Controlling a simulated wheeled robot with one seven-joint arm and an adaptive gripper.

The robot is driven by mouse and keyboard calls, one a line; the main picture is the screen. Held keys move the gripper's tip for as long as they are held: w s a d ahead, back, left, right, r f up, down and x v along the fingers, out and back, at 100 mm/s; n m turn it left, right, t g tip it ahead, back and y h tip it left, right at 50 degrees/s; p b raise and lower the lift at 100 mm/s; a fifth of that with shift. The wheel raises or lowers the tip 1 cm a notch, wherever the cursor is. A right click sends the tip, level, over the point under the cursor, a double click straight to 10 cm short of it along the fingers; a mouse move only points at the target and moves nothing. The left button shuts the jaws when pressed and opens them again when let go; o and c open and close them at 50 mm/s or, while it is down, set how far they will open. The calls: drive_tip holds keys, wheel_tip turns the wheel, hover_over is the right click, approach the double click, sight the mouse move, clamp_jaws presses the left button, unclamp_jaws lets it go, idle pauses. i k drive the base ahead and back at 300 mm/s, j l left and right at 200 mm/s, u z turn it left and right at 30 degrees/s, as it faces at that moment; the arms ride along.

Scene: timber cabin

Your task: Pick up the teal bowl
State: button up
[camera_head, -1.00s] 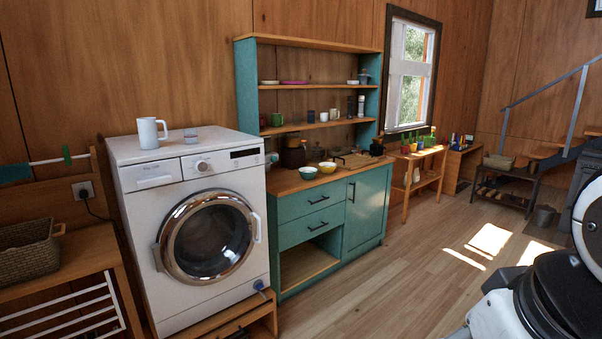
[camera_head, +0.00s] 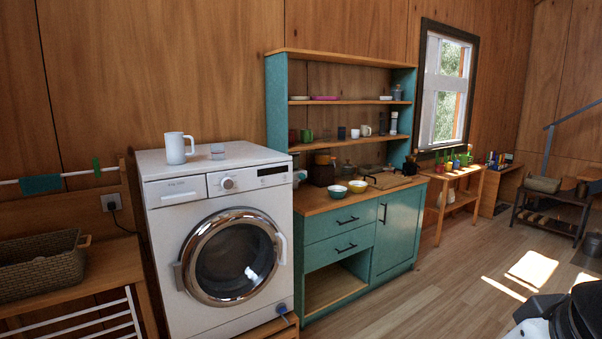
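The teal bowl (camera_head: 338,192) is small and stands upright on the wooden top of the teal cabinet (camera_head: 340,225), near its front edge. A yellow bowl (camera_head: 358,187) stands close to its right. The teal bowl has a pale inside. My gripper is not in view. Only a dark and white part of my own body shows at the lower right corner, well apart from the cabinet.
A white washing machine (camera_head: 225,235) stands left of the cabinet and rises above its top. Shelves (camera_head: 350,101) with cups overhang the back of the counter. A cutting board (camera_head: 391,180) lies right of the bowls. The wooden floor (camera_head: 440,290) in front is clear.

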sight(337, 193)
drive_tip(key=i+l+u, duration=0.15)
drive_tip(key=i, duration=0.5)
drive_tip(key=i+l+u, duration=0.2)
drive_tip(key=i+l, duration=0.25)
drive_tip(key=i, duration=0.2)
drive_tip(key=i+l+u, duration=0.15)
drive_tip(key=i+l, duration=0.25)
drive_tip(key=i, duration=0.25)
drive_tip(key=i+l+u, duration=0.15)
drive_tip(key=i+l, duration=0.35)
drive_tip(key=i+l+u, duration=0.15)
drive_tip(key=i+l, duration=0.15)
drive_tip(key=i+l+u, duration=0.15)
drive_tip(key=l, duration=0.25)
drive_tip(key=i+l+u, duration=0.15)
drive_tip(key=i+l, duration=0.2)
drive_tip(key=l, duration=0.1)
